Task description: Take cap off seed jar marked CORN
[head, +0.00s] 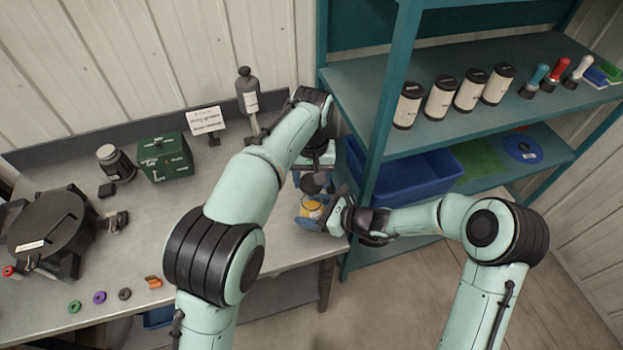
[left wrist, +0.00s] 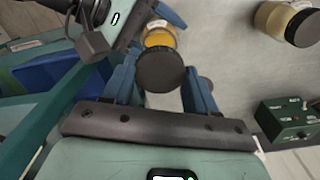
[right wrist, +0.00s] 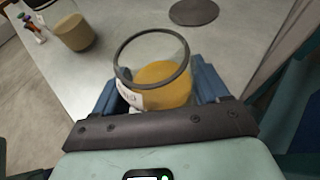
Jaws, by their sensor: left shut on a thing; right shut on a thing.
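The seed jar (head: 312,207) is clear with yellow seed in it. It is in my right gripper (head: 340,212), near the table's right end. In the right wrist view the jar (right wrist: 165,85) sits between that gripper's fingers, its round mouth open with a dark rim. Its white label is partly hidden and I cannot read the name. My left gripper (head: 317,160) is shut on the dark round cap (head: 315,183), just above the jar. In the left wrist view the cap (left wrist: 161,69) lies between the blue fingers, partly in front of the jar (left wrist: 160,38).
A teal shelf (head: 450,110) with several jars and a blue bin (head: 420,178) stands close on the right.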

